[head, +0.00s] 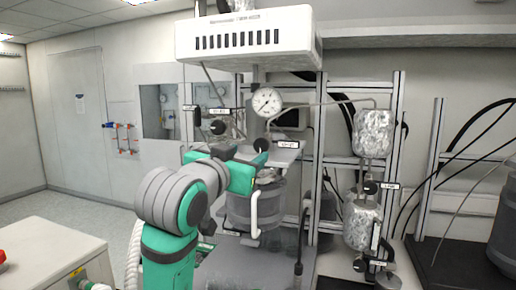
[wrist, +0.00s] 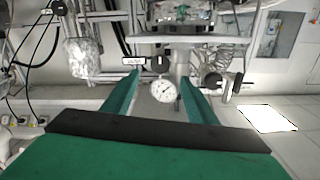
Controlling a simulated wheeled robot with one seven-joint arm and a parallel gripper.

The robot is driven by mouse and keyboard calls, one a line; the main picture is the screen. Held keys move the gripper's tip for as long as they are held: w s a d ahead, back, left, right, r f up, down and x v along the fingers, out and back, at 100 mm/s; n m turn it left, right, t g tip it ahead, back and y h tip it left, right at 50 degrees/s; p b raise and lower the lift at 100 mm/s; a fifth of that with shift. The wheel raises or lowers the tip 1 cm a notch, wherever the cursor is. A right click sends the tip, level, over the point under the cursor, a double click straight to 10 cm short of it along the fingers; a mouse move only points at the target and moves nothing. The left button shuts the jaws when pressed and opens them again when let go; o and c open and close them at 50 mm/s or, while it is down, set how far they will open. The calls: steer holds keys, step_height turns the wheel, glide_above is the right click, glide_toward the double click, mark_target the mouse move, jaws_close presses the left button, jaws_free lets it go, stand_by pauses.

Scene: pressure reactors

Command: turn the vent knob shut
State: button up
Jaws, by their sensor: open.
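A round black knob (head: 261,145) sits just below the pressure gauge, beside a white label (head: 288,145) too small to read. I take it for the vent knob, but cannot be sure. In the wrist view this knob (wrist: 158,64) shows beyond and between the fingertips, with its label (wrist: 132,61) at its left. My gripper (wrist: 160,80) is open and empty, its green fingers apart and pointing toward the knob. In the head view my green hand (head: 240,177) is below and left of the knob, partly hiding the pipework. No contact with the knob shows.
The gauge (head: 267,101) stands close above the knob. Another black knob (head: 217,127) is to its left. A glass vessel (head: 268,205) hangs below. Foil-wrapped cylinders (head: 372,132) and rack posts stand to the right. The floor at left is clear.

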mark_target(260, 147)
steer(key=x, duration=0.9)
steer(key=shift+w+d, duration=0.1)
steer(key=shift+w, duration=0.25)
steer(key=shift+f, duration=0.1)
steer(key=c, duration=1.1)
